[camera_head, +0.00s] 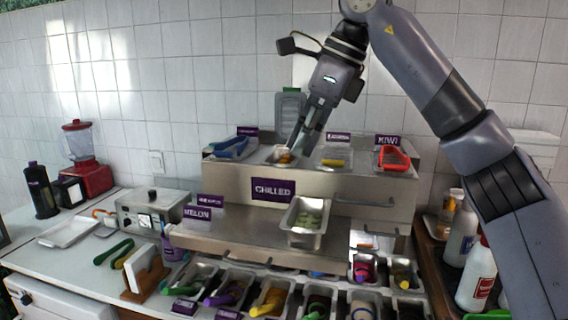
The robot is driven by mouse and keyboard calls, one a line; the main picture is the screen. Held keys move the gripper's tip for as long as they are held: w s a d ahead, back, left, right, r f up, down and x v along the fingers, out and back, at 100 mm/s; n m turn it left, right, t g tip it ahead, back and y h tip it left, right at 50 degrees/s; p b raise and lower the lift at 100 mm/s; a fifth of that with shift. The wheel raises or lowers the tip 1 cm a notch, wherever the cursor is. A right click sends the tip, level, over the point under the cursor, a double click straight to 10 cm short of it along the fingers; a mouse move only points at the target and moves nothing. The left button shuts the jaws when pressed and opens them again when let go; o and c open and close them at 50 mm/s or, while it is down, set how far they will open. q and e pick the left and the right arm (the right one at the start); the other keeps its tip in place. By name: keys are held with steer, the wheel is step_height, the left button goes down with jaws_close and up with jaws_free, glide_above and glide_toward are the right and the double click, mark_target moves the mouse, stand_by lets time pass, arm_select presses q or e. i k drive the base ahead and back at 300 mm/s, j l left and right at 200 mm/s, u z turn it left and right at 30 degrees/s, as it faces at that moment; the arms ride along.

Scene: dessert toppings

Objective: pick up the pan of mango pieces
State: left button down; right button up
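A small metal pan (273,159) with orange pieces, which look like mango, stands on the upper shelf, left of centre. My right gripper (294,144) reaches down from the upper right with its fingertips at the pan's back right side. The fingers overlap the pan in this view, and I cannot tell whether they touch or grip it. The label behind the pan is hidden by the gripper. My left gripper is not in view.
A pan of green pieces (307,222) stands on the lower shelf. Blue tongs (230,147), a clear tray with a yellow handle (333,161) and red-handled tongs (393,158) share the upper shelf. White bottles (476,276) stand at the right. Several topping pans line the front.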

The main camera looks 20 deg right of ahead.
mark_target(273, 157)
steer(key=i+l, duration=0.3)
steer(key=i, duration=0.2)
steer(key=i+l, duration=0.3)
steer(key=i, duration=0.15)
